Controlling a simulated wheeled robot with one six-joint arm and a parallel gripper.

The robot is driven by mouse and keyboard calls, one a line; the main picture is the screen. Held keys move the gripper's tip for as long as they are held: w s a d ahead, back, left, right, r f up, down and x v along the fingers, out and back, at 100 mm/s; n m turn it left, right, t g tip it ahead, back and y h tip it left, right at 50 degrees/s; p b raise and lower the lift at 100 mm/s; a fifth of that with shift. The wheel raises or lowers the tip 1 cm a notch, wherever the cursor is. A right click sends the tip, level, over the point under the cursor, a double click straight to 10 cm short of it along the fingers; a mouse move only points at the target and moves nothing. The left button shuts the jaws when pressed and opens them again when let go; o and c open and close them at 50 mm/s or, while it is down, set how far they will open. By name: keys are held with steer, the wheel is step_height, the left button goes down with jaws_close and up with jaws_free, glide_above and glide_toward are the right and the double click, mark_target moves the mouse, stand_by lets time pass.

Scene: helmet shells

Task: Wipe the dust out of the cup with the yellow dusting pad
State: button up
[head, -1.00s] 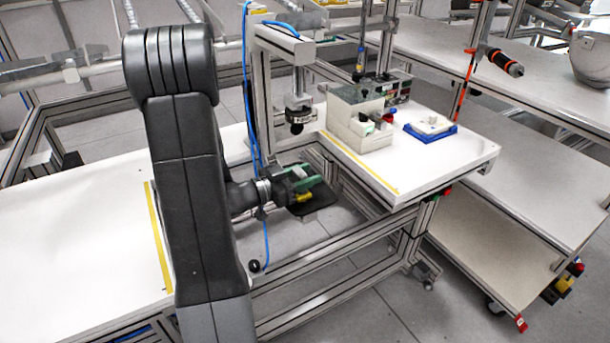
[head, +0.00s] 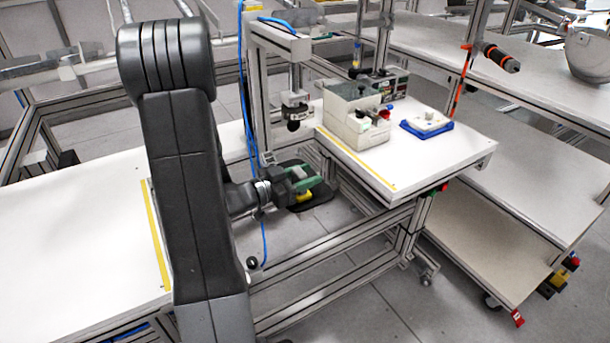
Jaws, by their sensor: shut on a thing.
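My gripper (head: 312,187) has green fingers and is shut on the yellow dusting pad (head: 304,196), of which only a small part shows below the fingers. It is in the gap between the two white tabletops, under the press frame. A dark rounded thing (head: 318,201) shows behind and below the fingers; it may be the cup. Its inside is mostly hidden by my gripper, so I cannot tell whether the pad touches it or whether dust is there.
A press head with a black knob (head: 293,124) hangs above my gripper on a metal frame (head: 255,90) with blue hoses. On the right tabletop (head: 440,158) stand a pale bin (head: 352,120) and a blue tray (head: 404,126). The left tabletop (head: 70,240) is clear.

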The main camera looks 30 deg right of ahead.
steer(key=shift+w+a+p, duration=0.1)
steer(key=shift+w+p, duration=0.3)
steer(key=shift+w, duration=1.25)
steer(key=shift+s, duration=0.15)
steer(key=shift+s, duration=1.55)
steer(key=shift+w, duration=0.15)
steer(key=shift+w, duration=1.55)
steer(key=shift+s+f, duration=0.1)
steer(key=shift+s, duration=0.1)
steer(key=shift+s, duration=1.5)
